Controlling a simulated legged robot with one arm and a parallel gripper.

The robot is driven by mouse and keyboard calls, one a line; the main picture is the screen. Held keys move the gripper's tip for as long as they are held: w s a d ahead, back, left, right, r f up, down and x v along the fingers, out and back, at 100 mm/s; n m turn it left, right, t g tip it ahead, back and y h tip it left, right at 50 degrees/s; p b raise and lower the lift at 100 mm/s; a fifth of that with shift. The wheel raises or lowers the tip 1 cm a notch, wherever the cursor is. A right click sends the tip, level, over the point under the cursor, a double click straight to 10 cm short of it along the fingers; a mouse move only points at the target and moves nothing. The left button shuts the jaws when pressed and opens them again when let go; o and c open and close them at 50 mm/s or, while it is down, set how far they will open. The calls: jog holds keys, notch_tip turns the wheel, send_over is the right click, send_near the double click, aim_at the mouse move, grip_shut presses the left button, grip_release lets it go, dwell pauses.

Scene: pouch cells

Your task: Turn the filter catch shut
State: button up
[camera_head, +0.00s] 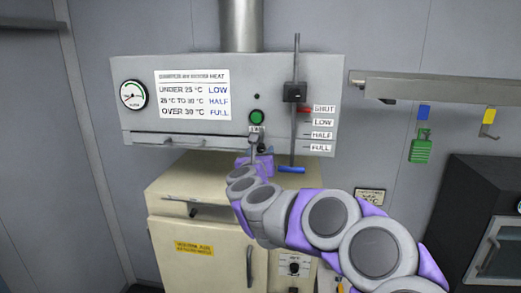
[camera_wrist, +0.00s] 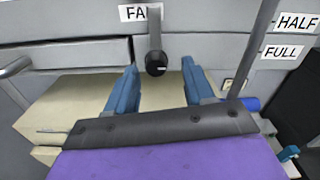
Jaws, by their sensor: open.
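A grey lever with a black round end (camera_wrist: 156,62) hangs from the hood front, over a label of which "FA" is readable. In the head view the lever (camera_head: 254,139) is below the green button. I cannot tell for sure whether it is the filter catch; no label naming a filter is readable. My gripper (camera_wrist: 159,72) is open, its two blue fingers left and right of the lever's black end, with gaps on both sides and nothing held. In the head view my gripper (camera_head: 256,161) is just under the lever, largely hidden by my arm.
The grey hood (camera_head: 215,105) carries a gauge (camera_head: 133,94), a heat chart (camera_head: 192,93) and a long bar handle (camera_head: 168,141). A vertical rod with a blue grip (camera_head: 291,169) stands close right of my gripper. A cream cabinet (camera_head: 180,180) is below; a black oven (camera_head: 470,210) is right.

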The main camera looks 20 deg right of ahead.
jog(key=shift+x, duration=0.8)
jog(key=shift+w, duration=0.1)
jog(key=shift+a+r, duration=0.1)
jog(key=shift+a, duration=0.4)
jog(key=shift+d, duration=0.4)
jog(key=c, duration=0.6)
grip_shut()
